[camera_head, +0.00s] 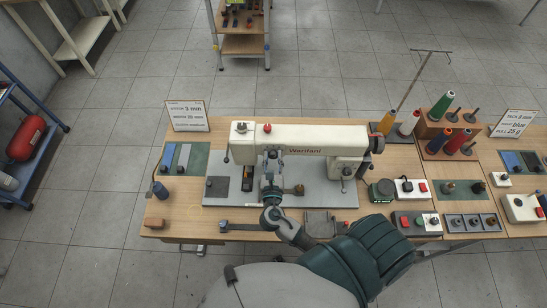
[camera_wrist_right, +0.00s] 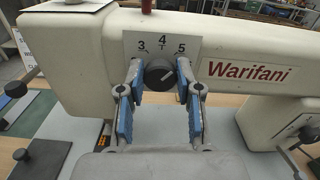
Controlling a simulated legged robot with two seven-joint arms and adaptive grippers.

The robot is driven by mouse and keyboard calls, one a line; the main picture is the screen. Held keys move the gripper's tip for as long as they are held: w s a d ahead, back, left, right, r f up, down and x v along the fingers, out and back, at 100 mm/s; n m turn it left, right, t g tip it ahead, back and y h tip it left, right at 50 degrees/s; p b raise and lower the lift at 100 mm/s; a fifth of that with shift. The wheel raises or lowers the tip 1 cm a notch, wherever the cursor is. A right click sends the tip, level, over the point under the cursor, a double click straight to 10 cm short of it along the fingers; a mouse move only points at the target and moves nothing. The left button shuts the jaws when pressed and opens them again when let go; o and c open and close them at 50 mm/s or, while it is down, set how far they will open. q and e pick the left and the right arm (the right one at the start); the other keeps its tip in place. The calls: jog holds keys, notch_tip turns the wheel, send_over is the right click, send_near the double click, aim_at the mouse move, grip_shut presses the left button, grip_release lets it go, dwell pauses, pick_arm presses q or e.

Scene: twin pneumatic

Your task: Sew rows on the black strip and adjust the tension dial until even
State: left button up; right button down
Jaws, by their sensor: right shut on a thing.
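The white sewing machine (camera_head: 310,137) stands on a grey bed plate on the wooden table. Its black tension dial (camera_wrist_right: 158,76) sits under a plate marked 3, 4 and 5 in the right wrist view; its pale mark leans up and right, between 4 and 5. My right gripper (camera_head: 270,162) is at the machine's front. In the right wrist view its blue-padded fingers (camera_wrist_right: 160,80) are shut on the dial from both sides. A dark flat piece (camera_head: 217,187) lies on the bed's left part; I cannot tell whether it is the black strip. My left gripper is out of view.
A green mat (camera_head: 200,172) with several strips lies left of the machine, beside a sign (camera_head: 187,116) reading 3 mm. Thread cones (camera_head: 442,106) stand at the right, behind control boxes with red buttons (camera_head: 403,190). A grey flat tool (camera_head: 245,226) lies along the front edge.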

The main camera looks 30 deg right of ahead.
jog(key=m, duration=0.3)
jog(key=shift+d+f+m, duration=0.1)
jog(key=shift+m, duration=0.3)
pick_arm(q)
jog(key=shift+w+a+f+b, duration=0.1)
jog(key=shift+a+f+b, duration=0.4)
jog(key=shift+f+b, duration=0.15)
pick_arm(e)
jog(key=shift+m, duration=1.9)
jog(key=c, duration=0.8)
grip_release()
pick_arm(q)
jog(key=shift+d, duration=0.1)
pick_arm(e)
jog(key=shift+o, duration=0.2)
jog(key=shift+w+d, duration=0.1)
jog(key=shift+w, duration=0.1)
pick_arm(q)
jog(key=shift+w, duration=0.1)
